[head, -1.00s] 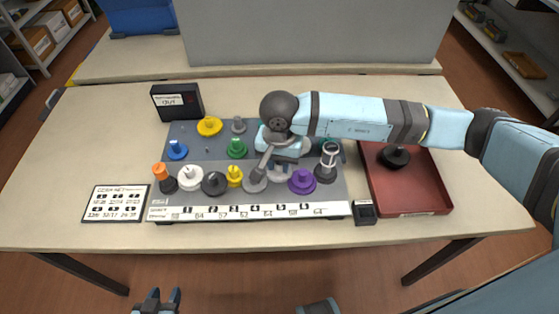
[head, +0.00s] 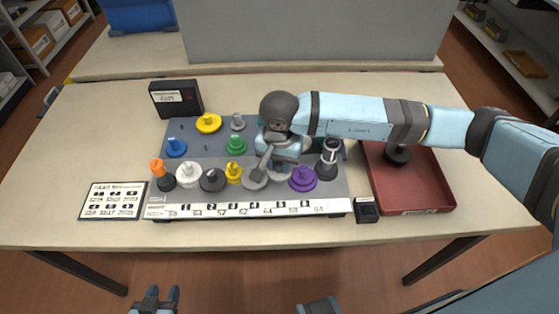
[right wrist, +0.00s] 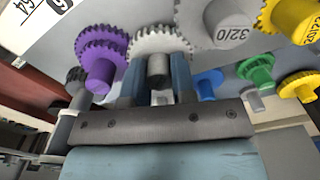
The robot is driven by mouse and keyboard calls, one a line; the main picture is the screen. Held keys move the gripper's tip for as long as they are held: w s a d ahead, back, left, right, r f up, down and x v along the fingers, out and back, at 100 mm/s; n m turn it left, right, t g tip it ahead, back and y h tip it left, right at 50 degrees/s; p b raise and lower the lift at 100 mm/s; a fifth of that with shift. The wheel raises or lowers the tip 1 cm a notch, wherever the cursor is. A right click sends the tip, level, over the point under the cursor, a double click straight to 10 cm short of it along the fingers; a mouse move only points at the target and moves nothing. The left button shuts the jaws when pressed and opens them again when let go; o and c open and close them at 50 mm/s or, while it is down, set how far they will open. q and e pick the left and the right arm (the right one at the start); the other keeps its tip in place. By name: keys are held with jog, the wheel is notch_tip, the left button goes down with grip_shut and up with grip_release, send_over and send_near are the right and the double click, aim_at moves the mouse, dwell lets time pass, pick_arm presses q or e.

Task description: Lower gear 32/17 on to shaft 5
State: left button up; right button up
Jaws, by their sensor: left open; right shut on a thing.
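My right gripper (head: 280,168) is over the grey gear board (head: 207,160), between the grey gear and the purple gear. In the right wrist view (right wrist: 158,75) its fingers are shut on the grey hub of a light grey toothed gear (right wrist: 160,42). No number on this gear is readable, so I cannot confirm it is 32/17. It sits close beside the purple gear (right wrist: 102,50) and the large grey gear marked 32/0 (right wrist: 216,22). Shaft 5 is hidden by the gear and gripper; I cannot tell how far down the gear sits. My left gripper (head: 156,293) is open and empty, off the table's front edge.
On the board stand white (head: 189,174), dark grey (head: 212,179), yellow (head: 233,173), green (head: 236,145) and purple (head: 302,178) gears. A red tray (head: 420,190) holds a black gear. A label card (head: 113,201) lies left.

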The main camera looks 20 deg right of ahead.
pick_arm(q)
jog(key=shift+s+f, duration=0.15)
jog(key=shift+f, duration=0.5)
jog(key=shift+s+f, duration=0.15)
jog(key=shift+f, duration=0.45)
pick_arm(e)
jog(key=shift+f, duration=0.25)
jog(key=o, duration=1)
pick_arm(q)
jog(key=shift+d+r, duration=0.1)
jog(key=shift+w+d+r+n+g, duration=0.1)
jog(key=shift+w+r+n+g, duration=0.1)
jog(key=shift+r, duration=0.4)
jog(key=shift+w+d+r+n+g, duration=0.1)
jog(key=shift+w+r+g, duration=0.1)
jog(key=shift+r, duration=0.4)
pick_arm(e)
notch_tip(320, 180, up, 14)
jog(key=shift+r, duration=0.15)
